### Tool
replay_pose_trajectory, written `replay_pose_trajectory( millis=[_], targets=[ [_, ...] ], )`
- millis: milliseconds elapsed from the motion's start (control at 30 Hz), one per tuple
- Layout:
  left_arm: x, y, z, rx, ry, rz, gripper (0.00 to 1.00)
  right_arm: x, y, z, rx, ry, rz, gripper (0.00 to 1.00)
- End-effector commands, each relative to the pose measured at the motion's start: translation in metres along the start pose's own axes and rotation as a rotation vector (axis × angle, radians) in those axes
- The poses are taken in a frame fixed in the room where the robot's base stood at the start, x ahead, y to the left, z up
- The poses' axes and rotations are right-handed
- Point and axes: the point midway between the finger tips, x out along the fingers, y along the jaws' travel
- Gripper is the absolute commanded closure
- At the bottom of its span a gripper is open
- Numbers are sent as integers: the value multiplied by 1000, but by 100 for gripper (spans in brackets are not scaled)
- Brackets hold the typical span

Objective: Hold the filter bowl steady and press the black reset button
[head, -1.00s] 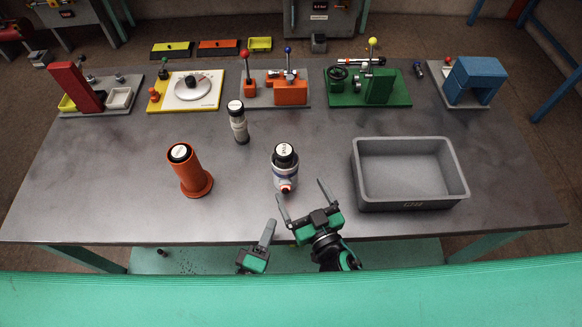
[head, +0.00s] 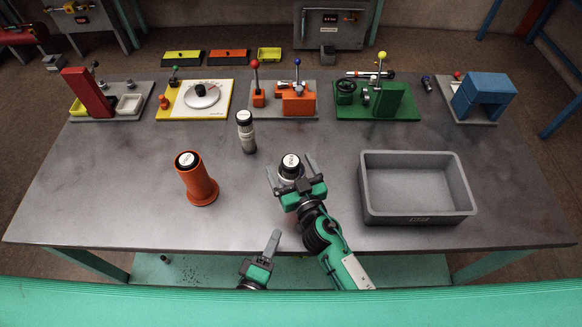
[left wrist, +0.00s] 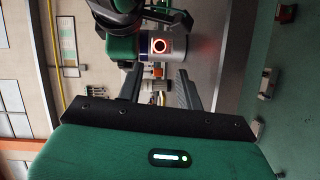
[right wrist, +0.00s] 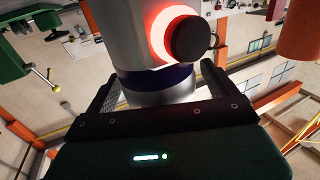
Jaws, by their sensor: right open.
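The filter bowl (head: 290,164) stands upright on the table, its black top with a white label showing in the head view. In the right wrist view the white and blue bowl (right wrist: 130,25) carries the black button (right wrist: 190,40) inside a glowing red ring. The button (left wrist: 160,45) also faces the left wrist camera. My right gripper (head: 292,170) is open, its fingers on either side of the bowl; contact cannot be told. It hides the bowl's lower front in the head view. My left gripper (head: 272,240) is open and empty, low at the table's front edge; its fingers are apart in the left wrist view (left wrist: 157,80).
An orange cylinder (head: 203,190) stands to the left and a slim dark and white canister (head: 246,135) behind. A grey bin (head: 366,200) is on the right. Several fixtures, such as the green one (head: 400,110), line the back edge. The front left table is clear.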

Motion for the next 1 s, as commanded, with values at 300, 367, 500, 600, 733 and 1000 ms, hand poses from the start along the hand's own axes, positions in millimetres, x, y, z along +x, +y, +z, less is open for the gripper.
replay_pose_trajectory(
  millis=[300, 367, 500, 600, 733, 1000],
  targets=[
    [0, 0, 0, 0, 0, 0, 64, 1, 0, 0, 0, -1, 0, 16],
    [0, 0, 0, 0, 0, 0, 64, 1, 0, 0, 0, 0, 0, 28],
    [0, 0, 0, 0, 0, 0, 64, 1, 0, 0, 0, 0, 0, 56],
    [0, 0, 0, 0, 0, 0, 73, 1, 0, 0, 0, 0, 0, 65],
    [0, 0, 0, 0, 0, 0, 99, 1, 0, 0, 0, 0, 0, 65],
    [0, 0, 0, 0, 0, 0, 100, 1, 0, 0, 0, 0, 0, 65]
  ],
)
